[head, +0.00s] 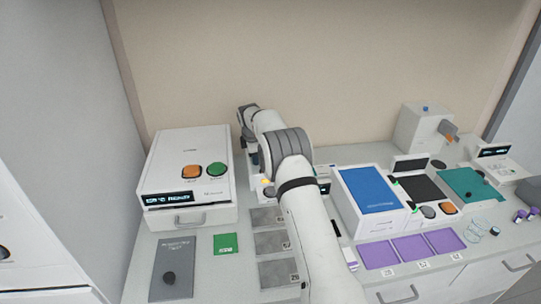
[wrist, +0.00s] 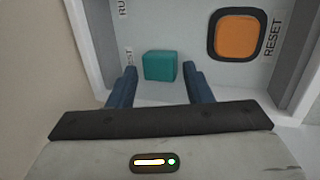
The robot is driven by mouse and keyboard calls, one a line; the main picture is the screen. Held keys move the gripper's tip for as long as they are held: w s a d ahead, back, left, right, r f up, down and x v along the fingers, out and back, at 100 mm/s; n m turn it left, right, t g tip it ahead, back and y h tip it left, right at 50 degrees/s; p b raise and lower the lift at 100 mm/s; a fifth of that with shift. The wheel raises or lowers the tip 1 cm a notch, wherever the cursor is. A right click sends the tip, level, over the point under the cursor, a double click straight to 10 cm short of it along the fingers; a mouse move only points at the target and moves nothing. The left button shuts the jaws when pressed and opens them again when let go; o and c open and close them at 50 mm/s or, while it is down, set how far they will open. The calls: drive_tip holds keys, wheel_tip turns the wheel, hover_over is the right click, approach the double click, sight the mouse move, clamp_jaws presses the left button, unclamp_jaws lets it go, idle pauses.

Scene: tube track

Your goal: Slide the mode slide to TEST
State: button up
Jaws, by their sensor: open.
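The mode slide's knob, a teal block (wrist: 160,66), sits on a pale panel (wrist: 185,32) in the wrist view. Printed labels stand left of it: one starting "RU" at the top, and one ending "ST" beside the knob, its lower part hidden by a finger. My gripper (wrist: 159,70) is open, with one blue finger on each side of the knob. Small gaps show between knob and fingers, though depth and contact are hard to judge. In the head view my arm covers most of this panel and the knob cannot be made out.
An orange RESET button (wrist: 236,35) is right of the knob, and raised grey walls flank the panel. In the head view a white box (head: 187,170) stands left, grey mats (head: 268,217) lie in front, and a blue-topped box (head: 371,190) stands right of my arm.

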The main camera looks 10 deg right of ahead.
drive_tip(key=shift+r+p, duration=2.1)
drive_tip(key=shift+r, duration=1.45)
drive_tip(key=shift+f, duration=0.1)
drive_tip(key=shift+r, duration=0.2)
drive_tip(key=s+d+r+m+b, duration=0.15)
drive_tip(key=s+r+m, duration=0.25)
drive_tip(key=s+r, duration=0.6)
drive_tip(key=s+d+r+m+b, duration=0.1)
drive_tip(key=s+d+r+m, duration=0.35)
drive_tip(key=s, duration=0.75)
drive_tip(key=s+f+m+y+b, duration=0.1)
drive_tip(key=s+m, duration=0.8)
drive_tip(key=s, duration=2.3)
drive_tip(key=shift+f+m, duration=0.35)
drive_tip(key=shift+f, duration=0.3)
